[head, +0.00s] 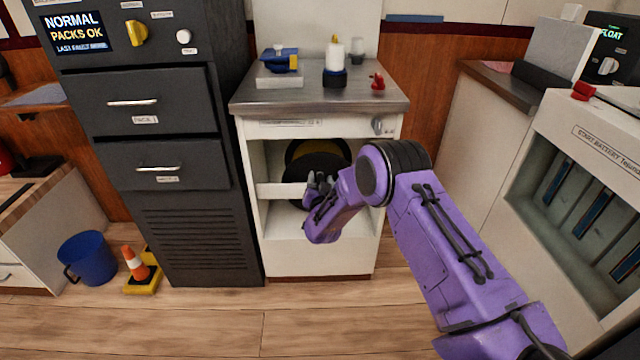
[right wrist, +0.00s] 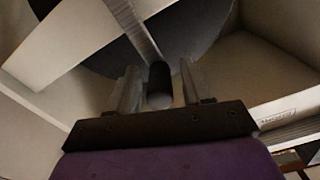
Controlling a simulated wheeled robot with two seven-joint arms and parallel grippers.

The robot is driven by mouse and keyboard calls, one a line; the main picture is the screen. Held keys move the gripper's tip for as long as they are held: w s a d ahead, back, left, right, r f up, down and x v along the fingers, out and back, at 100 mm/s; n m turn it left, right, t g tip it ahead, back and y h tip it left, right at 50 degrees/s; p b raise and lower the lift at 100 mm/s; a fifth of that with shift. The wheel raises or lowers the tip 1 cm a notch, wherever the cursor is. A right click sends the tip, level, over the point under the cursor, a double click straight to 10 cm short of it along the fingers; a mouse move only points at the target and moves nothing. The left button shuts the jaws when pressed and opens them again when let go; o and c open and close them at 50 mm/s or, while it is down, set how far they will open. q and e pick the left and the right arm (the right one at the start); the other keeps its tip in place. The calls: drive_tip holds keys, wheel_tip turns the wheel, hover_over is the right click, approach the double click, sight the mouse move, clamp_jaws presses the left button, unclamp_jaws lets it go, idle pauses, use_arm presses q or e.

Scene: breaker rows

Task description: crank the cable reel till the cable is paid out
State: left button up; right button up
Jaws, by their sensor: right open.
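The cable reel (head: 318,160) is a dark disc with a yellow ring, set in the open bay of the white cabinet in the head view. My purple right arm covers part of it. My right gripper (head: 318,186) is at the reel's lower front. In the right wrist view, the crank's dark round handle (right wrist: 160,84) stands between the two fingers of my right gripper (right wrist: 158,88), which are open around it. The reel's dark disc (right wrist: 185,25) fills the background there, with a grey crank bar (right wrist: 134,25) across it. The cable cannot be made out. My left gripper is out of view.
The white cabinet (head: 320,255) has a rail across the bay and a metal top (head: 310,100) carrying small items. A dark drawer cabinet (head: 190,230) stands left, a battery cabinet (head: 545,110) right. A blue bucket (head: 88,258) and orange cone (head: 134,264) are on the floor left.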

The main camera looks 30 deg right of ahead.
drive_tip(key=shift+w+d, duration=0.15)
drive_tip(key=shift+w, duration=0.05)
clamp_jaws()
drive_tip(key=shift+w+a+n, duration=0.1)
drive_tip(key=shift+a+n, duration=0.2)
